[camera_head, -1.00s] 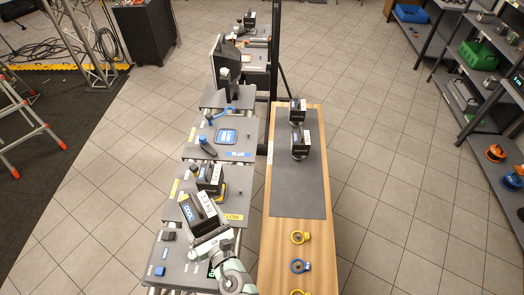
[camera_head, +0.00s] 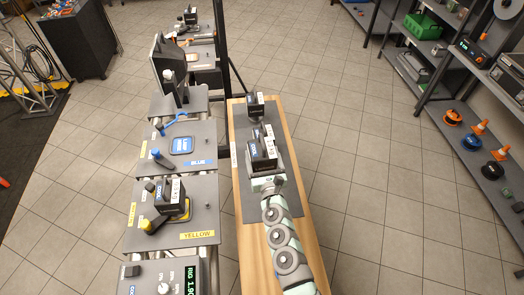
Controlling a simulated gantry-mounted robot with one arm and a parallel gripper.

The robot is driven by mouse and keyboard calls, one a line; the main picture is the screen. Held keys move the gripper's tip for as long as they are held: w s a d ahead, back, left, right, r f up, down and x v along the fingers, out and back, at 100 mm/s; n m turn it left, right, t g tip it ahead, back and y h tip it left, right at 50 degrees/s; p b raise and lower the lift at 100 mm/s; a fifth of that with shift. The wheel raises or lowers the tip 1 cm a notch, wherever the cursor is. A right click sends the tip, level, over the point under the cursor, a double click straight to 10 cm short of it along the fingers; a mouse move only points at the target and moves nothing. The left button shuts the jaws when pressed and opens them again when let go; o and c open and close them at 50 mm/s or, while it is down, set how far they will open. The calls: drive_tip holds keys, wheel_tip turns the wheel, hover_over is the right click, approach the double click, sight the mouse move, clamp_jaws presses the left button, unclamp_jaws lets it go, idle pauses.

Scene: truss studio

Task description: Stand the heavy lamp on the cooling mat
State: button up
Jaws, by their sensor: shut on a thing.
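My gripper (camera_head: 266,180) is shut on a dark, boxy lamp (camera_head: 262,155) with a white label on its side. It holds the lamp upright over the dark grey cooling mat (camera_head: 246,203) on the wooden bench. I cannot tell whether the lamp's base touches the mat. Another lamp (camera_head: 255,106) stands on the far part of the mat. A further lamp (camera_head: 267,132) shows just behind the held one and is partly hidden by it. My arm covers the near part of the mat and bench.
The wooden bench (camera_head: 254,262) has a dark post at its far left. To the left are stations with a blue label (camera_head: 200,162) and a yellow label (camera_head: 198,236); a lamp (camera_head: 171,196) stands at the yellow one. A box with a lit display (camera_head: 160,275) is nearest. Shelves stand at right.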

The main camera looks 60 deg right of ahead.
sight(271, 151)
drive_tip(key=d, duration=0.1)
drive_tip(key=s+d, duration=0.1)
drive_tip(key=d, duration=0.1)
drive_tip(key=shift+s+r+g, duration=0.2)
drive_tip(key=shift+g, duration=0.1)
drive_tip(key=shift+s+d+f+m+h+b, duration=0.2)
drive_tip(key=shift+d+m+h+b, duration=0.1)
drive_tip(key=shift+b, duration=0.1)
wheel_tip(271, 151, down, 20)
drive_tip(key=b, duration=1.7)
drive_tip(key=shift+r, duration=0.2)
drive_tip(key=shift+f+b, duration=0.2)
drive_tip(key=shift+b, duration=0.2)
drive_tip(key=o, duration=2)
drive_tip(key=shift+o, duration=0.2)
